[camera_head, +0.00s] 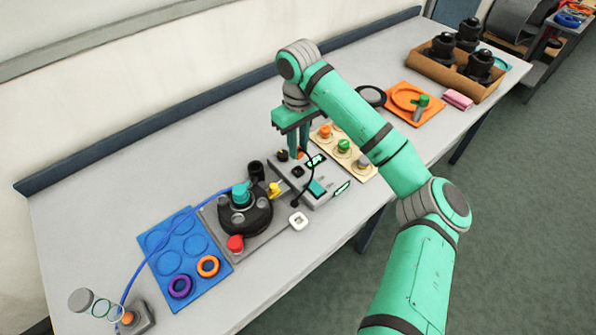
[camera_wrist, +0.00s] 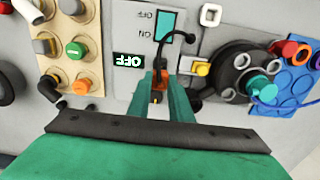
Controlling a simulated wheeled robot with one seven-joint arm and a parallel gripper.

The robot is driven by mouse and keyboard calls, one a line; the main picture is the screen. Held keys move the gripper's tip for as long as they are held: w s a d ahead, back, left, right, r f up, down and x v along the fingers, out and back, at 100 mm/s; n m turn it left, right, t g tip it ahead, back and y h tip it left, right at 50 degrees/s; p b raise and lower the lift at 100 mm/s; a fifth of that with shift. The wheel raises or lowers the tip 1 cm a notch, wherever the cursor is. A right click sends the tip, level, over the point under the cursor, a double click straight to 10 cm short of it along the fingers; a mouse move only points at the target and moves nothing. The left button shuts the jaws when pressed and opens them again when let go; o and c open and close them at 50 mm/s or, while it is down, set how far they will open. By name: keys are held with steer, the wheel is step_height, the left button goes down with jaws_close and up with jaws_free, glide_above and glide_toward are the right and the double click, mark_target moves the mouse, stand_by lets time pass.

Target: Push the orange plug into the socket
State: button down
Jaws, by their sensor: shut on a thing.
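My gripper (camera_head: 298,154) points down over the grey switch box (camera_head: 308,194) and is shut on the orange plug (camera_head: 300,154). In the wrist view the plug (camera_wrist: 157,97) shows as small orange patches between the green fingers. A black cable (camera_wrist: 187,37) loops away from it across the box.
A tan panel with coloured knobs (camera_head: 343,147) stands right of the box. Left are a black round tank part (camera_head: 244,218) with a yellow knob (camera_head: 274,190), and a blue mat (camera_head: 171,240) with rings. A small white square frame (camera_head: 299,221) lies at the box's front.

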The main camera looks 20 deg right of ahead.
steer(key=shift+f, duration=0.15)
steer(key=shift+f, duration=2.1)
steer(key=shift+f, duration=0.95)
steer(key=c, duration=1)
jaws_free()
steer(key=shift+c, duration=0.2)
steer(key=shift+r, duration=4.25)
